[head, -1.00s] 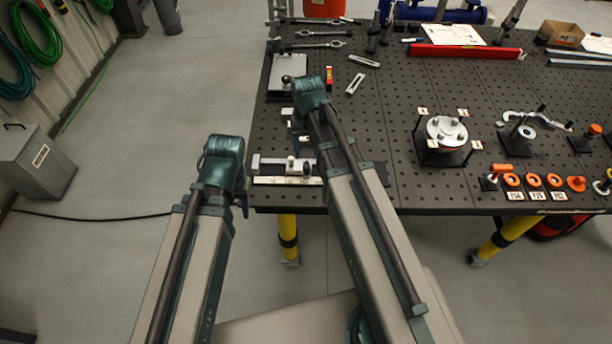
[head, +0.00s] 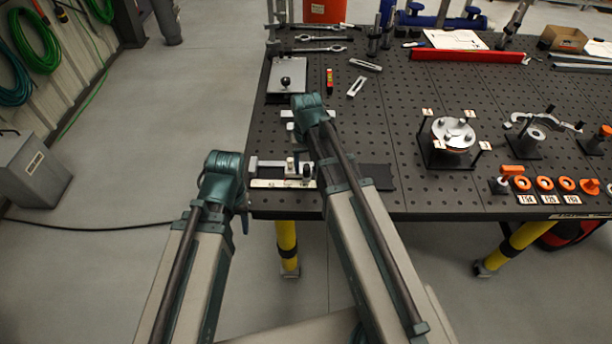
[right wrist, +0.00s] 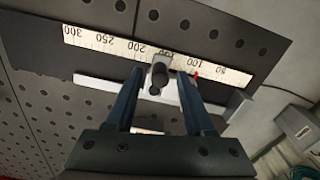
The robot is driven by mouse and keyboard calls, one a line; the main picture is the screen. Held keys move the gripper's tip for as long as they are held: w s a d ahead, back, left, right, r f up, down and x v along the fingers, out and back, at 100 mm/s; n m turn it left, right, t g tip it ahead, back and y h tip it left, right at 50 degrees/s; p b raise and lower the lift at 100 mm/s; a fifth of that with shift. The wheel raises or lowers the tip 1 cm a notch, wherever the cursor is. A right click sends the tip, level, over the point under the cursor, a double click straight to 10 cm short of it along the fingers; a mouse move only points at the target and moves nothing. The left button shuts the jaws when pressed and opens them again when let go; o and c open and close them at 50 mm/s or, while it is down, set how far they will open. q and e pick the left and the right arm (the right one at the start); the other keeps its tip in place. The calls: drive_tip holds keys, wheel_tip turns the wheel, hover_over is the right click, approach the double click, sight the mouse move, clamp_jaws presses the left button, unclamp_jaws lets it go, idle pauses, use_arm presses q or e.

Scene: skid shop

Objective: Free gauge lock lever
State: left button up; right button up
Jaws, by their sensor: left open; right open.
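The gauge, a metal bar with a pale numbered scale (head: 272,184), lies near the table's front left edge. It also shows in the right wrist view (right wrist: 105,42), with numbers and a small red mark. A grey slotted part (right wrist: 160,76), which may be the lock lever, stands at the scale. My right gripper (right wrist: 159,78) is open, its two blue fingers on either side of this part; I cannot tell whether they touch it. In the head view my right arm hides this gripper. My left gripper (head: 245,222) is open at the table's left front corner, mostly hidden behind its arm.
The black perforated table (head: 400,100) carries a plate with a black knob (head: 287,78), a red beam (head: 468,55), a round flange fixture (head: 453,134) and orange rings (head: 545,183).

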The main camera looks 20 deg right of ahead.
drive_tip(key=c, duration=0.7)
drive_tip(key=shift+c, duration=0.2)
drive_tip(key=shift+d, duration=0.45)
